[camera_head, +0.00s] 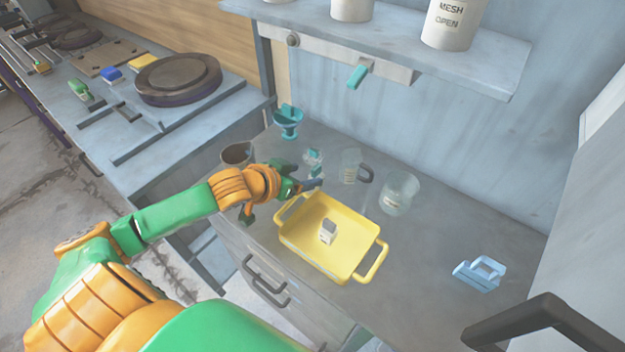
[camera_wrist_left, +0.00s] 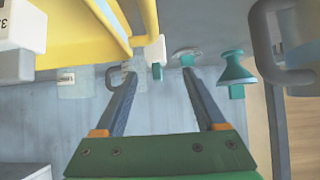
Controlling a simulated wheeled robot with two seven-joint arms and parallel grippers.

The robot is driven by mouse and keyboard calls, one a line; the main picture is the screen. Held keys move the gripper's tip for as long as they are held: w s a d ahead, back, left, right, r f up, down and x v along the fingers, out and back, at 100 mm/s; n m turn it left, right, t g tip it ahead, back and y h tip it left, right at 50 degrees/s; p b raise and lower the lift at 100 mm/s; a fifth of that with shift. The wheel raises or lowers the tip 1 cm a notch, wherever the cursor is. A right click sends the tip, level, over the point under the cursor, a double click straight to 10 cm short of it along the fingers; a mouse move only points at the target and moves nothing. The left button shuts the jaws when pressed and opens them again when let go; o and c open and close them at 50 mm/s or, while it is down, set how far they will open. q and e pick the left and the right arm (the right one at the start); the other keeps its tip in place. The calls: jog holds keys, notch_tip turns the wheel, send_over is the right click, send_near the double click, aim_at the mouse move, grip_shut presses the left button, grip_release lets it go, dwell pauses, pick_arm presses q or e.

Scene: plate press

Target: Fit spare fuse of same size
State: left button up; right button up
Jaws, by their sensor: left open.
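A small white block (camera_head: 327,232) stands in a yellow two-handled tray (camera_head: 363,270); I cannot tell whether it is a fuse. In the left wrist view a white block with partly readable marks (camera_wrist_left: 22,28) shows at the upper left. My left gripper (camera_head: 310,185) is open and empty, just behind the tray's back left edge. In the left wrist view its fingers (camera_wrist_left: 158,80) are spread apart, with a small white-and-teal piece (camera_wrist_left: 156,50) beyond and between them. A clear item with a teal top (camera_head: 314,160) stands behind the gripper. My right gripper is not in view.
A teal funnel-shaped cup (camera_head: 288,124), a brown-filled cup (camera_head: 238,154), a clear mug (camera_head: 350,165) and a glass jar (camera_head: 399,193) stand around the gripper. A light-blue piece (camera_head: 480,273) lies at right. A shelf (camera_head: 400,30) overhangs the back. The counter right of the tray is mostly clear.

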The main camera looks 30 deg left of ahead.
aim_at(318, 165)
pick_arm(q)
jog(key=x, duration=0.6)
jog(key=shift+d, duration=0.25)
grip_shut()
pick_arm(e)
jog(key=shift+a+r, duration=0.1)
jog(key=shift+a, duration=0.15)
pick_arm(q)
notch_tip(318, 165, up, 3)
jog(key=shift+f, duration=0.1)
jog(key=s+d+r+p, duration=0.2)
jog(key=s+r+p, duration=0.8)
jog(key=s, duration=0.4)
jog(key=shift+d+p, duration=0.25)
jog(key=shift+p, duration=0.4)
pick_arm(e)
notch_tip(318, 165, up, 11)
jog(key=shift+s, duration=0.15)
